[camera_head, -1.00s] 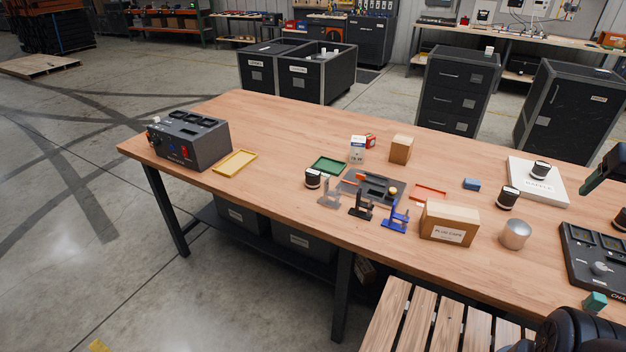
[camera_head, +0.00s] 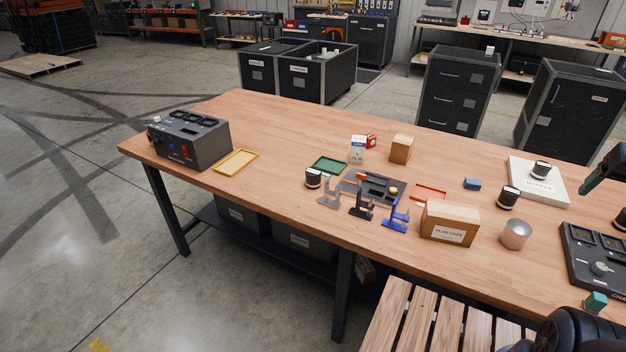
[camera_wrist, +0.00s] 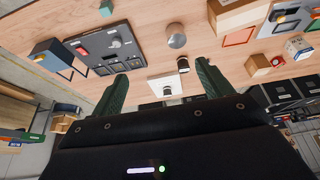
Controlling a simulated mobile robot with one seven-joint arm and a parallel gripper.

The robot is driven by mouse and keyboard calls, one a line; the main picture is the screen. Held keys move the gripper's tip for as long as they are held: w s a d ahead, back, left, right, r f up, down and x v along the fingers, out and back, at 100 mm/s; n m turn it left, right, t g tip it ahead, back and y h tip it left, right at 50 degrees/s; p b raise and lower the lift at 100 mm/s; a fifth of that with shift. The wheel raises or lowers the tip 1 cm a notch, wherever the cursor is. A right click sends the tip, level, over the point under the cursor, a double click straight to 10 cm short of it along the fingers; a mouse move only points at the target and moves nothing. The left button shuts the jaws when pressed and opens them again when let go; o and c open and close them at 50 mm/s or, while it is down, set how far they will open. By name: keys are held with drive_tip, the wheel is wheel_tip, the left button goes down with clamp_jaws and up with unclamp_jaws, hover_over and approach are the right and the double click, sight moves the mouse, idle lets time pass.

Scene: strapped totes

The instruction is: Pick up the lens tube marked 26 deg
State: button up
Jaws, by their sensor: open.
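Several short black lens tubes with pale bands stand on the table. One (camera_head: 312,178) is by the green tray, one (camera_head: 509,197) is right of the cardboard box, and one (camera_head: 540,170) is on a white box (camera_head: 543,190). Another (camera_head: 621,219) is cut by the right edge. Their marks are too small to read, so I cannot tell which is 26 deg. My gripper (camera_wrist: 161,72) is open and empty in the wrist view. A tube (camera_wrist: 183,65) and the white box's tube (camera_wrist: 167,90) appear between its green fingers, apart from them.
A plug caps box (camera_head: 449,222), a metal can (camera_head: 515,234) and a dark control panel (camera_head: 592,262) stand nearby. Coloured stands, a grey tray and a green tray (camera_head: 328,166) fill the middle. A dark power unit (camera_head: 190,140) is at left. The back-left tabletop is clear.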

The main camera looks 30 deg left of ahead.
drive_tip(key=w+a+r+n, duration=0.35)
drive_tip(key=w+a, duration=0.25)
drive_tip(key=w, duration=0.3)
drive_tip(key=w+a+f+n+g, duration=0.1)
drive_tip(key=w+a+n, duration=0.1)
drive_tip(key=w+a, duration=0.5)
drive_tip(key=w+a+f+n+g, duration=0.1)
drive_tip(key=w+a+n, duration=0.15)
drive_tip(key=a, duration=0.75)
drive_tip(key=w+a+f+n+g, duration=0.1)
drive_tip(key=w+a+n, duration=0.1)
drive_tip(key=w+a, duration=0.55)
drive_tip(key=n+g, duration=0.2)
drive_tip(key=n, duration=0.6)
hover_over(313, 171)
drive_tip(key=f, duration=2.2)
drive_tip(key=shift+d+f, duration=0.25)
drive_tip(key=shift+d, duration=0.05)
drive_tip(key=shift+s+a+f, duration=0.1)
drive_tip(key=shift+a+f, duration=0.15)
drive_tip(key=shift+f, duration=0.2)
wheel_tip(313, 171, down, 10)
drive_tip(key=shift+f, duration=0.15)
drive_tip(key=c, duration=1.3)
drive_tip(key=shift+o, duration=0.2)
